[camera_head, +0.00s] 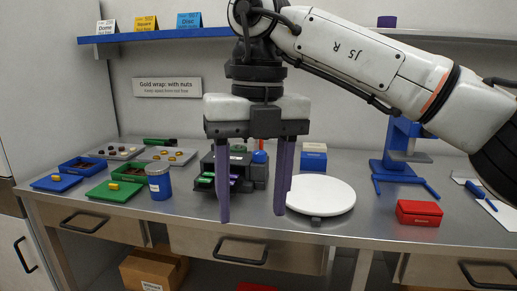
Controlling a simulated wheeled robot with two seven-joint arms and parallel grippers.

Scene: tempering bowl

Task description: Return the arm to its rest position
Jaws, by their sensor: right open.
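My right gripper (253,205) hangs in front of the bench, at the middle of the camera_head view, with its arm reaching in from the right. Its two purple fingers point down and stand wide apart. Nothing is held between them. A dark machine (261,172) shows behind and between the fingers, partly hidden by them. The white round turntable (325,196) sits just right of the right finger. My left gripper is not in view.
The steel bench (370,222) holds a blue tray (56,183), a green tray (115,191), a blue jar (159,183), a red box (419,212) and a blue stand (398,160). A blue shelf (160,35) crosses above. Bare bench lies between turntable and red box.

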